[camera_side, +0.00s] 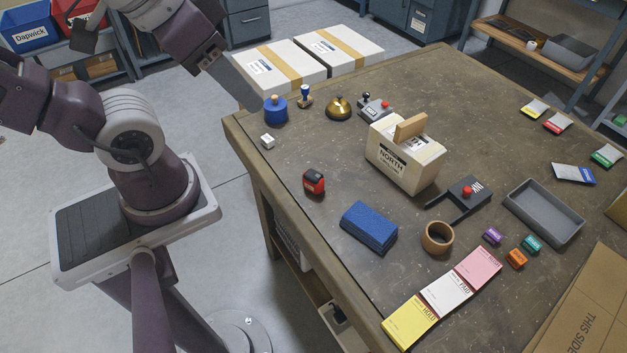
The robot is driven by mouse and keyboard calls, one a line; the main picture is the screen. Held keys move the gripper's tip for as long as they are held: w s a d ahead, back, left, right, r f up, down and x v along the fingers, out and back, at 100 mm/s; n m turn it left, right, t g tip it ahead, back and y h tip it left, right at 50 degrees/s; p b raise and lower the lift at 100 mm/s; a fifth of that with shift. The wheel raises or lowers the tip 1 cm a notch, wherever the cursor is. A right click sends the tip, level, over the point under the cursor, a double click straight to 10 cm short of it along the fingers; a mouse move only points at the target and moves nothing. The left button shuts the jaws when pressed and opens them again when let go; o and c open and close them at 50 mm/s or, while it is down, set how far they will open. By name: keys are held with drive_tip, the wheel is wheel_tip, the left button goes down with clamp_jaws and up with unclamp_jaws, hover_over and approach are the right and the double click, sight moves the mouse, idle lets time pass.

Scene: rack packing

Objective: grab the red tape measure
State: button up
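The red tape measure (314,182), red and black, sits on the table toward its left edge, in front of the white box marked NORTH. Nothing touches it. My gripper (250,98) hangs at the upper left, over the table's far left corner, well apart from the tape measure. It shows as a dark grey slab seen from the side, so whether its fingers are apart is hidden. I see nothing held in it.
A blue round container (275,110) stands close by my gripper in the picture. A stamp (305,97), a brass bell (339,108) and a small white block (267,142) are nearby. A blue folded cloth (369,227) lies right of and nearer than the tape measure.

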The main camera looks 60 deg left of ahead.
drive_tip(key=shift+o, duration=1.3)
